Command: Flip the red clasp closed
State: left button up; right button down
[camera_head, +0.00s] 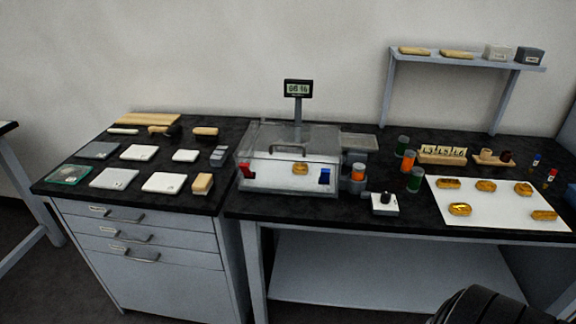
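The red clasp (248,171) is small and sits at the front left corner of a clear-walled box (290,135) on the black bench. A blue clasp (325,176) sits at the front right corner. Both clasps are too small to tell whether they are open or closed. The box's clear lid with a dark handle (290,149) lies over the top, and a gold piece (300,169) is inside. Neither of my grippers is in view. A dark rounded part, probably of my own arm, shows at the bottom right, away from the box.
A display (298,88) stands on a post behind the box. A black-knobbed white block (385,203) and orange-and-green containers (414,180) stand to its right. A white sheet (480,212) holds several gold pieces. White tiles (115,178) cover the left bench. The box's front is clear.

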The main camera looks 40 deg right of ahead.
aim_at(244, 167)
jog(key=z, duration=0.95)
